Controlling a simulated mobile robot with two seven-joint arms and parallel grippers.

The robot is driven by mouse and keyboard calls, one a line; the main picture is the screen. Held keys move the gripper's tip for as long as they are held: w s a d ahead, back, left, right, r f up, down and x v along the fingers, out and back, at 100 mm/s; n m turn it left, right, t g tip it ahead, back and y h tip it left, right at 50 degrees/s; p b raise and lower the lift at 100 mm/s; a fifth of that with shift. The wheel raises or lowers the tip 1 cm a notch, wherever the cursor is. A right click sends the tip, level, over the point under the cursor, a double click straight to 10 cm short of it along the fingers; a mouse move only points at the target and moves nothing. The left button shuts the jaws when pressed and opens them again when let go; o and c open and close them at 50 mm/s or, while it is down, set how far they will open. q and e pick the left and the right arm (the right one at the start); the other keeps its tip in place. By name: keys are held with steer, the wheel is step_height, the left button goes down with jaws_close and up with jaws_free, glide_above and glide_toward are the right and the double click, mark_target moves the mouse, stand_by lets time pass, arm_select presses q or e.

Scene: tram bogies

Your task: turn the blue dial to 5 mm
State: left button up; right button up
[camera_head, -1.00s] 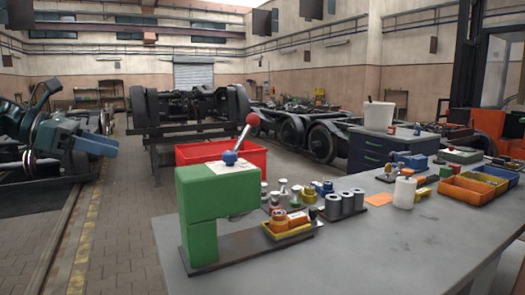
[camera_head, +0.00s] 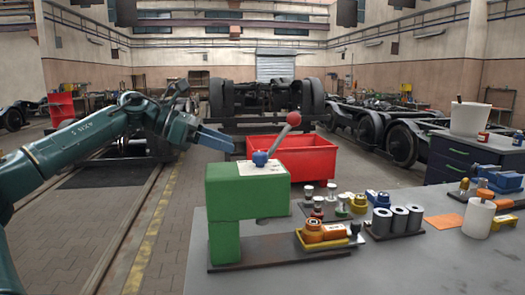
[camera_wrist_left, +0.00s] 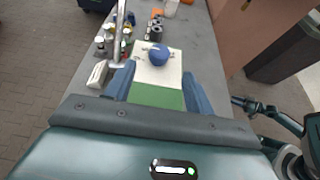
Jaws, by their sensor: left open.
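The blue dial (camera_head: 260,159) sits on the white plate (camera_head: 277,167) on top of the green press (camera_head: 236,210), near the table's left edge. A lever with a red ball (camera_head: 294,118) rises from beside the dial. My left gripper (camera_head: 217,139) is open and empty, above and left of the dial, not touching it. In the left wrist view the open fingers (camera_wrist_left: 158,88) point toward the dial (camera_wrist_left: 158,54), which lies ahead between their lines. The scale marks on the plate are too small to read. My right gripper does not show.
On the grey table (camera_head: 400,262) stand a yellow tray (camera_head: 322,245) with orange parts, grey cylinders (camera_head: 398,220) and small stamps. A red bin (camera_head: 318,158) is behind the press. The table front is clear.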

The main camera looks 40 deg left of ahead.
mark_target(257, 153)
arm_select(q)
steer(key=p+x, duration=0.4)
steer(key=x, duration=0.5)
steer(key=shift+r, duration=0.1)
steer(key=shift+w+d+f, duration=0.1)
steer(key=shift+w+f, duration=0.1)
steer(key=shift+f, duration=0.05)
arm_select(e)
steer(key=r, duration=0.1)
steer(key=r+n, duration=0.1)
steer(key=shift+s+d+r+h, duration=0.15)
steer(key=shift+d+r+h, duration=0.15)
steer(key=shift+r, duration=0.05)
arm_select(q)
steer(key=shift+c, duration=0.3)
steer(key=c, duration=0.9)
